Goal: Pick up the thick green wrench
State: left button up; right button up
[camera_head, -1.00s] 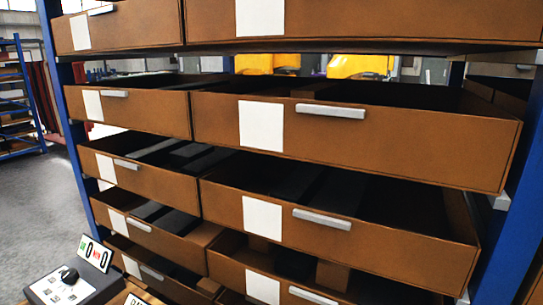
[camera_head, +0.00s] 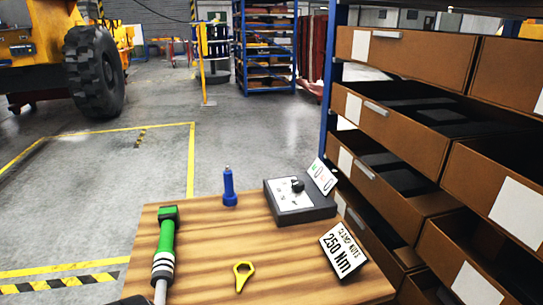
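A thick green wrench (camera_head: 167,242) lies on the left side of a wooden table (camera_head: 205,258). The shaft's near end is cut off by the picture's bottom.
A small blue tool (camera_head: 229,187) stands at the table's back edge. A yellow ring-ended piece (camera_head: 243,275), a control box (camera_head: 298,200) and a "250 Nm" sign (camera_head: 343,249) are on the table. A rack of brown drawers (camera_head: 412,117) stands close on the right.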

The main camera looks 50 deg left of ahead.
aim_at(169, 216)
jog(key=u, duration=2.35)
jog(key=j, duration=0.1)
